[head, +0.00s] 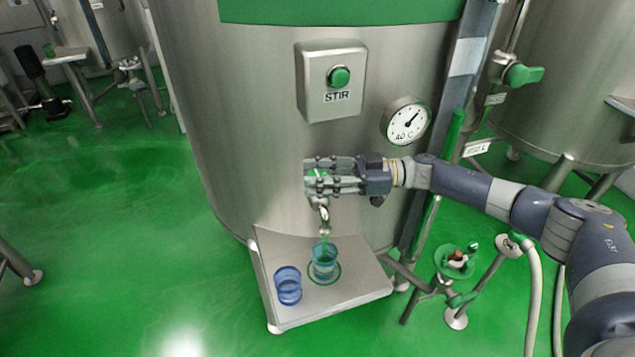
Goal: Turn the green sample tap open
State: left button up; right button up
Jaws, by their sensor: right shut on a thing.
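The green sample tap (317,174) is on the front of the steel tank, its handle mostly hidden by my right gripper (312,178). My right gripper reaches in from the right and is shut on the tap's green handle. The metal spout (323,215) points down below the fingers. A blue clear cup (324,262) stands under the spout on a green ring on the steel shelf (335,305). I cannot tell for sure whether liquid runs between spout and cup. My left gripper is out of view.
A second blue cup (288,286) stands on the shelf, left of the first. Pipes and a green-handled valve (522,75) are at the right. The green floor at left is clear.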

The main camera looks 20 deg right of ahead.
dwell(0.4)
jog(key=o, duration=1.1)
jog(key=v, duration=1.2)
jog(key=shift+w, duration=0.1)
